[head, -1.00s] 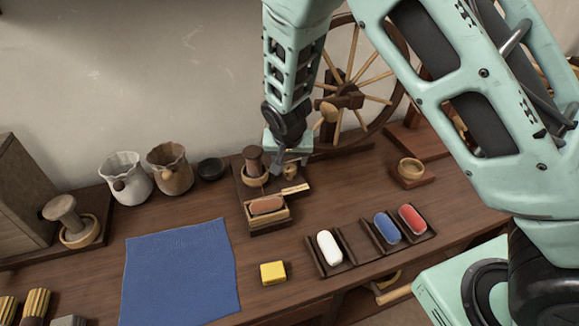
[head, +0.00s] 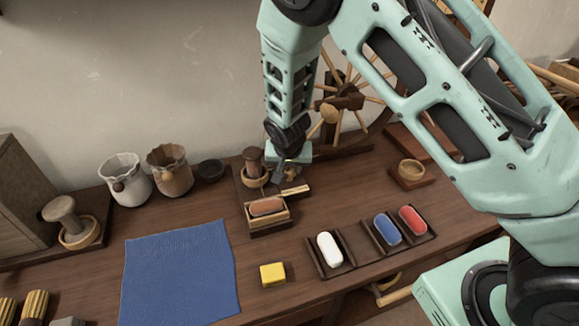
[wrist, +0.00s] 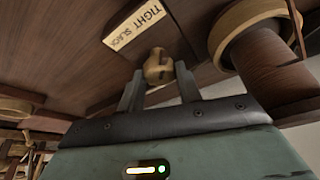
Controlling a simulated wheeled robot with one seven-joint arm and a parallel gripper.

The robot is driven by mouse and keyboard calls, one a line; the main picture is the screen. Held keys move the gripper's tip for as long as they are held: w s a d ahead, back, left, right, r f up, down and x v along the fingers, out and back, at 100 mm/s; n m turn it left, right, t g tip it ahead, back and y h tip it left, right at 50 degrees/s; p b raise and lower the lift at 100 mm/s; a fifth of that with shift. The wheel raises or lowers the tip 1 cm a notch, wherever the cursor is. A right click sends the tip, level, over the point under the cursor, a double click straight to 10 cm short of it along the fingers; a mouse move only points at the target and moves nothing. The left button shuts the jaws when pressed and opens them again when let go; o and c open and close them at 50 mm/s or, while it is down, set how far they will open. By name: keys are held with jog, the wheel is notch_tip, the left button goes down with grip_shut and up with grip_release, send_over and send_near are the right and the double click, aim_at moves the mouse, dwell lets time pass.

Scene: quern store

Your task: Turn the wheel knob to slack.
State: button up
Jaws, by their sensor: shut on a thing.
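The wheel knob (wrist: 158,66) is a small tan wooden piece, seen between the two fingers in the wrist view. My gripper (wrist: 159,76) is shut on it. A pale label plate (wrist: 136,24) reading TIGHT and SLACK lies beside the knob. The label (head: 296,191) shows there as a small light strip. I cannot read which mark the knob faces.
A wooden spool in a ring (head: 253,165) stands close left of my gripper. A brown block in a tray (head: 267,207) sits in front. The spinning wheel (head: 343,98) stands behind to the right. A blue cloth (head: 180,270) and yellow block (head: 272,274) lie nearer.

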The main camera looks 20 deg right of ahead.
jog(key=shift+d, duration=0.1)
jog(key=n+y, duration=0.1)
jog(key=n, duration=0.3)
jog(key=shift+d+y, duration=0.1)
jog(key=shift+y, duration=0.2)
jog(key=shift+n+y+p, duration=0.45)
jog(key=shift+n+y, duration=0.25)
jog(key=shift+n, duration=0.9)
jog(key=o, duration=1)
